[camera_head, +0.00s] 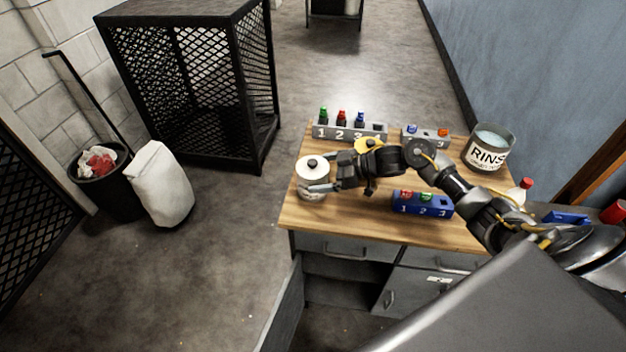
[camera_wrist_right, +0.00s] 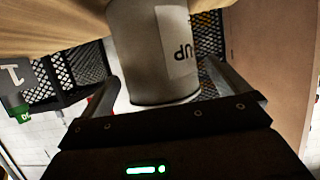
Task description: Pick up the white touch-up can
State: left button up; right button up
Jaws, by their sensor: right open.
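The white touch-up can (camera_head: 312,168) stands upright at the left end of the wooden tabletop. It has a pale lid with a dark knob. My right gripper (camera_head: 322,187) reaches it from the right, open, with its fingers low at the can's sides. In the right wrist view the can (camera_wrist_right: 150,45) with part of its label sits between the two spread fingers of the gripper (camera_wrist_right: 160,72). I cannot tell whether either finger touches it. My left gripper is not in view.
A grey numbered rack (camera_head: 350,133) with small bottles stands behind, a second grey rack (camera_head: 425,137) beside it. A blue rack (camera_head: 422,206) lies near the front edge, under my right arm. A RINSE bucket (camera_head: 489,150) stands at the back right. The tabletop's front left is clear.

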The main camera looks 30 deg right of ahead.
jog(key=shift+x, duration=1.45)
jog(key=shift+c, duration=0.4)
jog(key=shift+r, duration=0.1)
jog(key=c, duration=1)
jog(key=shift+r, duration=0.1)
